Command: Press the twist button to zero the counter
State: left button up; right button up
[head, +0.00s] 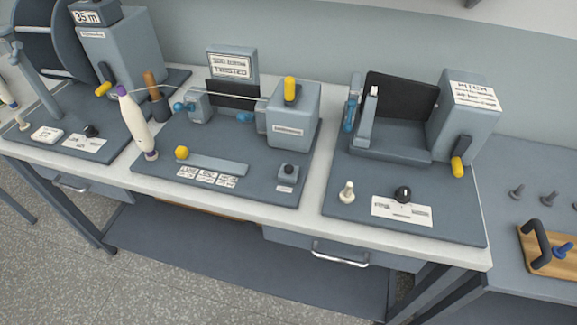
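The middle station (160,175) is a dark blue-grey board with a grey machine block (293,115) on it. A small box with a dark round button (288,171) sits near the board's front right corner, with a small white label in front of it; I take this as the twist button. A sign (231,65) at the back of this station seems to read "TWISTED"; its upper line is too small to read. Nothing touches the button. Neither of my grippers shows in the head view.
A white and purple bobbin (134,122) leans at the middle station's left. A yellow-knobbed lever (182,153) lies by the slotted plate (213,165). The left station has a "35 m" sign (87,16). The right station carries a black knob (402,194). A wooden tray (543,264) stands far right.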

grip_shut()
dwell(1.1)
